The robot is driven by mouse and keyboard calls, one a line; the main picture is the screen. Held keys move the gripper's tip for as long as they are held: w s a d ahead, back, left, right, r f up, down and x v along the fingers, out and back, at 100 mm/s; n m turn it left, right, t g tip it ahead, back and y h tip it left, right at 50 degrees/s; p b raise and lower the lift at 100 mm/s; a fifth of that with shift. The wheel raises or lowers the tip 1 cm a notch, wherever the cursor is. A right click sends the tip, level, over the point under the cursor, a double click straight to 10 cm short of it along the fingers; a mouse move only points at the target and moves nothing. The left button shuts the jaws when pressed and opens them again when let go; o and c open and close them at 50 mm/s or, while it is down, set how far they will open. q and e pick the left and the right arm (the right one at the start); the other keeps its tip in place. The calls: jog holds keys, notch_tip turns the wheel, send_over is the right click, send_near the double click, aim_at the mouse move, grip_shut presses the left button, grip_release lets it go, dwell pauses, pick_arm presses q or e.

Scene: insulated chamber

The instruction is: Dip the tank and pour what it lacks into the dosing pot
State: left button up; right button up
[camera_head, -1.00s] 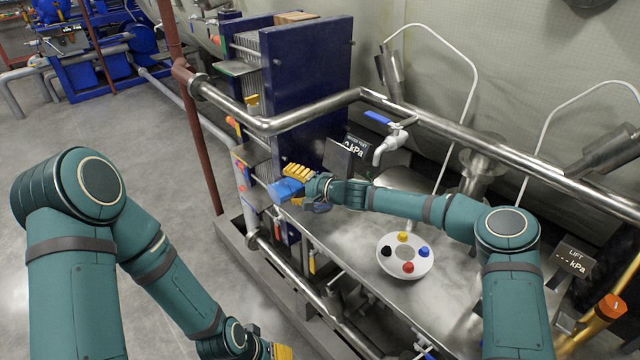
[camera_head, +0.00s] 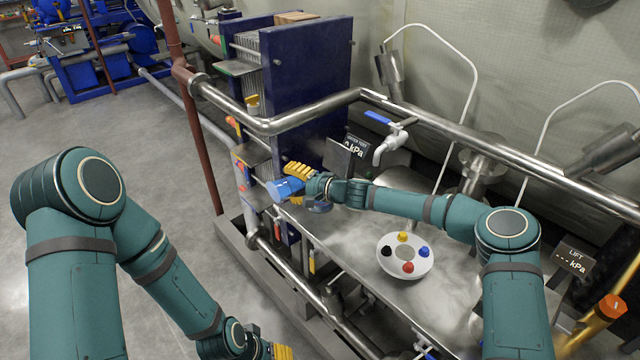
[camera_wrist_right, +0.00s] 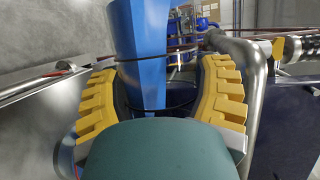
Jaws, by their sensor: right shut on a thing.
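My right gripper (camera_head: 297,179) is shut on a blue vessel (camera_head: 283,189), held over the left end of the steel bench beside the dark blue plate stack. In the right wrist view the blue vessel (camera_wrist_right: 140,55) stands between the yellow finger pads (camera_wrist_right: 165,100); its mouth and contents are hidden. My left gripper (camera_head: 281,353) shows only as a yellow finger edge at the bottom of the head view. I cannot tell for sure which fittings are the tank and the dosing pot.
A white dish (camera_head: 388,267) with coloured knobs lies on the steel bench (camera_head: 350,240). A steel rail (camera_head: 460,127) crosses behind my right arm. An orange cap (camera_head: 611,306) is at right.

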jog(key=shift+d+r+m, duration=0.1)
jog(key=shift+r+m, duration=0.35)
jog(key=shift+m, duration=0.05)
dwell(1.2)
jog(key=n, duration=0.1)
jog(key=f+n+h, duration=0.1)
jog(key=a+f+n, duration=0.1)
jog(key=shift+s+n+h, duration=0.35)
jog(key=shift+n+h, duration=0.05)
